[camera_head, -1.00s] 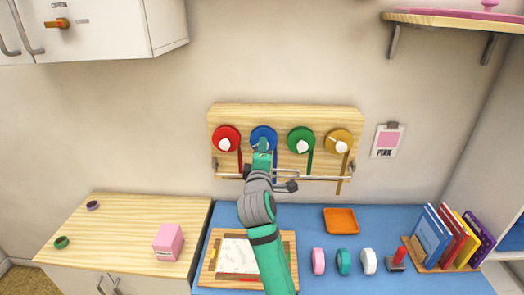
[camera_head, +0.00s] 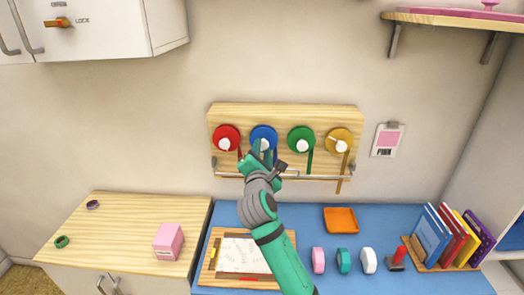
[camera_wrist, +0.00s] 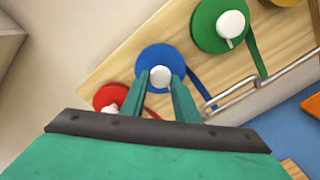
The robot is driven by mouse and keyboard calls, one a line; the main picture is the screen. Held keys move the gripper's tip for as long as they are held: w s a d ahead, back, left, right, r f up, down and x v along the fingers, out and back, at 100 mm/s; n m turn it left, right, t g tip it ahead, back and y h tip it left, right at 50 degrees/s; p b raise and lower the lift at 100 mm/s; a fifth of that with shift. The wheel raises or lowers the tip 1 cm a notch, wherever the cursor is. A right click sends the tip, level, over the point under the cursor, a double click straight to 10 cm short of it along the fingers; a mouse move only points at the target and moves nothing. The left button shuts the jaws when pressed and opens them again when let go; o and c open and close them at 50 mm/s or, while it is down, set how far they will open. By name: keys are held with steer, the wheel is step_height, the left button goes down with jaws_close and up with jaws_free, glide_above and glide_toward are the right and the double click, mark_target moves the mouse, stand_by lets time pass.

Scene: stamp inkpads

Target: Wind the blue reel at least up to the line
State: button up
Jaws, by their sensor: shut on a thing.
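The blue reel (camera_head: 264,131) hangs on a wooden board on the wall, second from the left, with a white knob at its centre. My gripper (camera_head: 264,150) is at the reel from below and hides part of it. In the wrist view, my gripper (camera_wrist: 160,82) has its two green fingers on either side of the white knob (camera_wrist: 160,75), closed on it. The blue ribbon (camera_wrist: 202,88) runs from the reel's right side towards the metal rail (camera_wrist: 260,88). Its lower end is not clear in either view.
The red reel (camera_head: 226,136) is close on the left; the green reel (camera_head: 301,137) and yellow reel (camera_head: 340,138) are on the right, ribbons hanging. The metal rail (camera_head: 320,177) crosses below. A framed paper (camera_head: 240,255), orange tray (camera_head: 341,220) and books (camera_head: 430,238) rest on the blue table.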

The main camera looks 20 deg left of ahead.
steer(key=shift+f+n, duration=0.1)
steer(key=shift+n, duration=0.4)
steer(key=shift+d, duration=0.1)
steer(key=o, duration=1)
steer(key=shift+v, duration=5.4)
